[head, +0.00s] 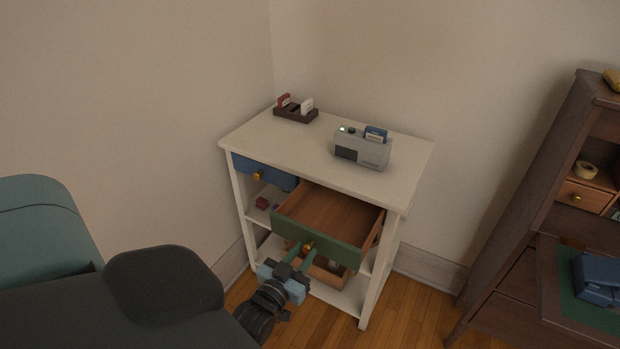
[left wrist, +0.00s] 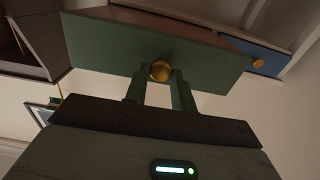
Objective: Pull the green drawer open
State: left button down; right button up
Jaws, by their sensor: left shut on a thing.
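The green drawer (head: 318,238) is pulled well out of the white cabinet (head: 397,195), and its wooden inside looks empty. Its green front with a round brass knob (left wrist: 160,71) fills the upper middle of the left wrist view. My left gripper (head: 301,253) is at the drawer front, its two fingers on either side of the knob and shut on it. The fingers also show in the left wrist view (left wrist: 158,90). My right gripper is not in view.
A blue drawer (head: 264,171) beside it is shut. On the cabinet top stand a grey device (head: 362,149) and a dark card tray (head: 296,114). A dark wooden desk (head: 520,220) stands at the right.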

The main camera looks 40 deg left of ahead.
pick_arm(q)
jog(key=shift+s+d, duration=0.15)
jog(key=shift+s, duration=0.5)
jog(key=c, duration=1.2)
grip_release()
jog(key=shift+o, duration=0.2)
jog(key=v, duration=0.7)
jog(key=shift+s, duration=0.35)
jog(key=shift+d, duration=0.1)
